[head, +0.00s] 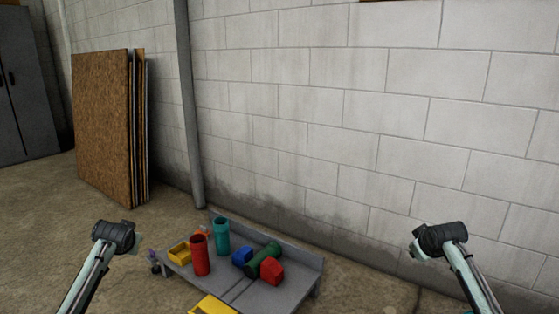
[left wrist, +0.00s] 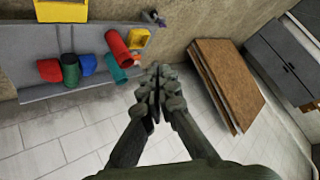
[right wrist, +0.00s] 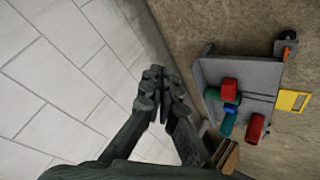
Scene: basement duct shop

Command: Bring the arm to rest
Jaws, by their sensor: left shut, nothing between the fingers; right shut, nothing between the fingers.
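My left gripper (left wrist: 157,82) is shut and empty in the left wrist view, its dark fingers pressed together. My right gripper (right wrist: 163,82) is shut and empty in the right wrist view. In the head view my left arm comes in at the lower left and my right arm at the lower right. Each ends there in a dark joint, and the fingers cannot be made out. Both arms stay apart from the grey cart (head: 238,292) between them.
The cart holds a red cylinder (head: 199,255), a teal cylinder (head: 222,237), a green cylinder (head: 263,261), a red block (head: 271,271), a blue block (head: 242,256) and yellow bins (head: 180,253). A block wall (head: 350,120), pipe (head: 188,110), leaning boards (head: 103,125) and cabinet (head: 28,85) stand behind.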

